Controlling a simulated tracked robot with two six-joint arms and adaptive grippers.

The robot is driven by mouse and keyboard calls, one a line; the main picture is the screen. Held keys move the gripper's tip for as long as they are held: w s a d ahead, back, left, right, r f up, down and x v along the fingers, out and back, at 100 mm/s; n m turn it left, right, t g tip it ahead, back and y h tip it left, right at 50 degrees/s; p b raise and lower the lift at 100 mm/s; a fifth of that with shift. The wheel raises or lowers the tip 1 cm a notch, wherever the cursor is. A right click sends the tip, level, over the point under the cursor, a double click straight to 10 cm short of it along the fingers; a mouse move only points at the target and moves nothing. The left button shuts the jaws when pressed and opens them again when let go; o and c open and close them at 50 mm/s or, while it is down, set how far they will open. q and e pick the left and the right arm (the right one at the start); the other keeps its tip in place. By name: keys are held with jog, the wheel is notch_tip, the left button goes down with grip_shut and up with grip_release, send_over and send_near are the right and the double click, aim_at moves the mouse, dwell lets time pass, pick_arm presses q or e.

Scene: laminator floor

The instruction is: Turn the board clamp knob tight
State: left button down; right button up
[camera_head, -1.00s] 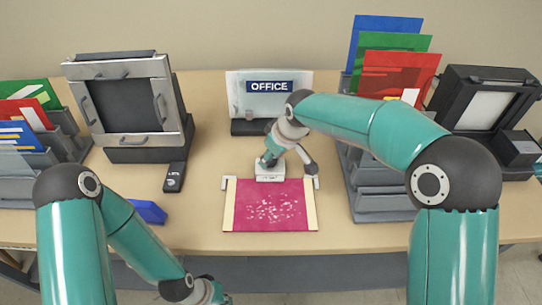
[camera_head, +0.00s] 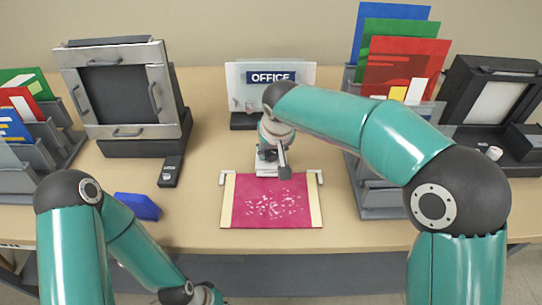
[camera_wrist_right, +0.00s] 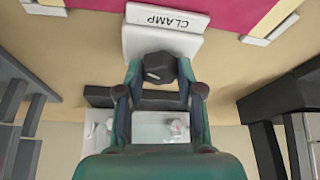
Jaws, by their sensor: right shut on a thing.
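The clamp is a white block (camera_wrist_right: 168,18) lettered CLAMP, at the top of the right wrist view. Its dark faceted knob (camera_wrist_right: 158,67) has a pale mark. My right gripper (camera_wrist_right: 159,80) has a finger on each side of the knob and is shut on it. In the head view the right gripper (camera_head: 267,160) reaches down over the clamp block (camera_head: 267,171) and mostly hides the knob. The magenta board (camera_head: 270,205) lies flat in front of the clamp.
An OFFICE sign (camera_head: 237,87) stands behind the clamp. A framed machine (camera_head: 120,130) and a blue block (camera_head: 137,206) are left, with a dark remote-like item (camera_head: 171,171). Grey file trays (camera_head: 380,200) with coloured folders stand close on the right. A dark machine (camera_head: 463,105) stands far right.

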jog(key=m+h+b, duration=0.1)
jog(key=m, duration=0.1)
jog(key=shift+a+f+m, duration=0.1)
jog(key=shift+m, duration=0.3)
jog(key=m+h, duration=0.1)
jog(key=m, duration=0.1)
jog(key=shift+a+m, duration=0.1)
jog(key=shift+m, duration=0.3)
jog(key=m, duration=0.1)
jog(key=m+h, duration=0.1)
jog(key=shift+r+m, duration=0.2)
jog(key=shift+m, duration=0.1)
jog(key=shift+w+a+m+g+h+p, duration=0.1)
jog(key=shift+m+g+h+p, duration=0.4)
jog(key=shift+m+p, duration=0.8)
jog(key=shift+f+m+b, duration=0.1)
jog(key=shift+m+b, duration=0.2)
jog(key=shift+m, duration=0.2)
jog(key=o, duration=1.1)
jog(key=shift+o, duration=0.2)
jog(key=v, duration=0.7)
